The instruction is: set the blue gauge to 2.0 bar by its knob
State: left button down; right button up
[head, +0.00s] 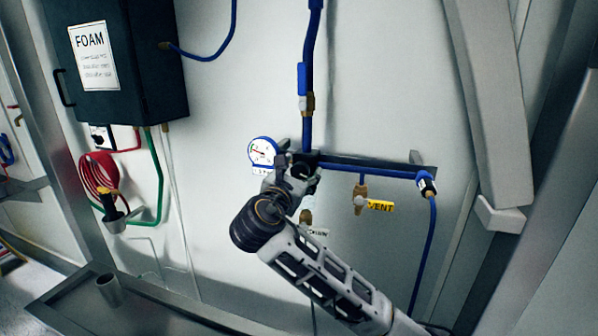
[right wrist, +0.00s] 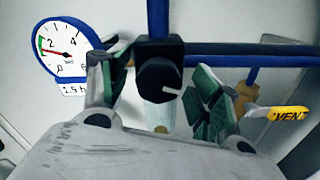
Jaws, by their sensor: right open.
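The round blue-rimmed gauge (head: 262,151) is on the wall pipework, left of my right gripper. In the right wrist view the gauge (right wrist: 62,48) has a red needle pointing left and slightly up, near a green band. The fingers are open, one on each side, and contact cannot be told. In the head view my right gripper (head: 298,178) partly covers the knob area. My left gripper is out of view.
A blue horizontal pipe (head: 372,171) runs right of the knob. A brass valve with a yellow VENT tag (head: 380,206) hangs below it. A dark FOAM cabinet (head: 125,60), red coiled hose (head: 97,172) and metal cup (head: 110,290) are at left.

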jog(key=c, duration=1)
jog(key=shift+m, duration=0.4)
jog(key=m+b, duration=0.1)
jog(key=m, duration=0.3)
jog(key=shift+f+b, duration=0.15)
jog(key=shift+b, duration=0.25)
jog(key=m+b, duration=0.2)
jog(key=m, duration=0.3)
jog(key=shift+d, duration=0.15)
jog(key=shift+m, duration=0.3)
jog(key=o, duration=1)
